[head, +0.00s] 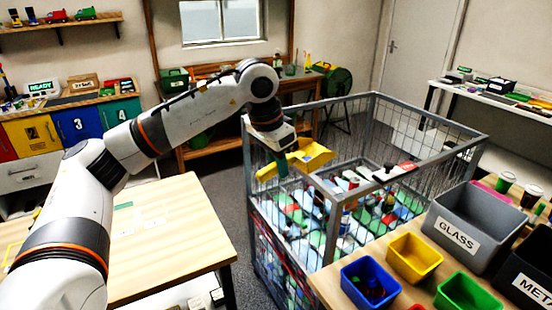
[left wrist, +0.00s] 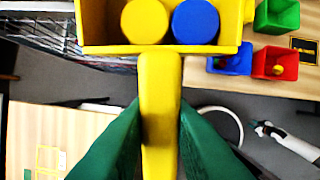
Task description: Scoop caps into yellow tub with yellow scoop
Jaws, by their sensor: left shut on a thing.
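The yellow scoop (head: 310,156) is in the air over the near left rim of the wire cage. My left gripper (head: 281,163) is shut on its handle; in the left wrist view its green fingers (left wrist: 160,130) press both sides of the yellow handle. The scoop's pan holds a yellow cap (left wrist: 145,21) and a blue cap (left wrist: 195,22). The yellow tub (head: 414,258) stands on the right-hand table, apart from the scoop; I cannot see its inside clearly. A white arm part with a dark tip shows at the right of the left wrist view, too small to read its jaws.
A blue tub (head: 370,285) with dark contents and a green tub (head: 466,293) stand beside the yellow tub. A grey GLASS bin (head: 481,226) stands behind them. The wire cage (head: 375,97) holds mixed waste. The left table (head: 165,255) is mostly clear.

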